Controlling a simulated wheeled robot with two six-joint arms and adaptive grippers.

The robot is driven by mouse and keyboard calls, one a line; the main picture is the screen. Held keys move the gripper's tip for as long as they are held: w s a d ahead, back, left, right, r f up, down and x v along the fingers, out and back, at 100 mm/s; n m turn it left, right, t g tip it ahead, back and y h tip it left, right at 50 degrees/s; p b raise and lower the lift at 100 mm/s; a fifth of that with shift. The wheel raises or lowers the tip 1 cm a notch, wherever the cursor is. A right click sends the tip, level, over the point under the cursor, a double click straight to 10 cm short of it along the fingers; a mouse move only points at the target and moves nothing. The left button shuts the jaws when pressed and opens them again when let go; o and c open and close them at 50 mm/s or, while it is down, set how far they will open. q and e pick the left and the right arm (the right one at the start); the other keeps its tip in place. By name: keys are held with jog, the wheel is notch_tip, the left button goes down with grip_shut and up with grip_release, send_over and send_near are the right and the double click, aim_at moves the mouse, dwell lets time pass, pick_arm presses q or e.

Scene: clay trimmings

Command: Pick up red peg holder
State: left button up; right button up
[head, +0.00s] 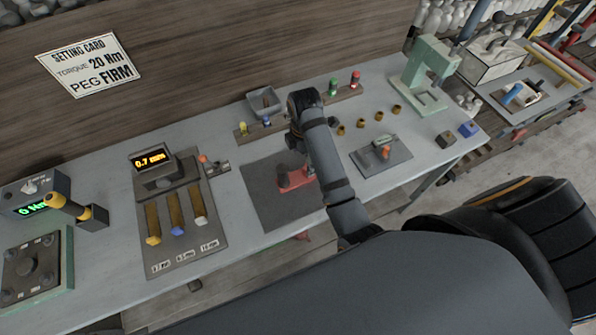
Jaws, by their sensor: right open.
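A small upright red piece (355,79) stands at the right end of the wooden rack at the back of the bench. A lower red block (297,179) with a dark upright part lies on the dark grey mat; my right arm partly covers its right side. I cannot tell for certain which red piece is the peg holder. My right gripper (292,148) is open, small and dark, behind the forearm and above the far part of the mat. It seems apart from both red pieces. My left gripper is not in view.
The wooden rack (293,112) also holds green, blue and yellow pieces. A grey bin (264,102) stands behind it. Several brass pieces (379,116) and a green press (425,74) stand to the right. A slotted board (180,222) lies left of the mat (262,200).

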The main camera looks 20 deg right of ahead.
aim_at(302, 175)
notch_tip(302, 175, down, 2)
jog(key=shift+s+f+p, duration=0.1)
jog(key=shift+f+p, duration=0.15)
jog(key=shift+p, duration=0.15)
jog(key=shift+f, duration=0.25)
notch_tip(302, 175, down, 2)
jog(key=shift+f+p, duration=0.25)
jog(key=shift+p, duration=0.45)
notch_tip(302, 175, down, 2)
jog(key=shift+f, duration=0.35)
jog(key=shift+w, duration=0.2)
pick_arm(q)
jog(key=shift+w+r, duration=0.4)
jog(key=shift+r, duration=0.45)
pick_arm(e)
jog(key=c, duration=1.6)
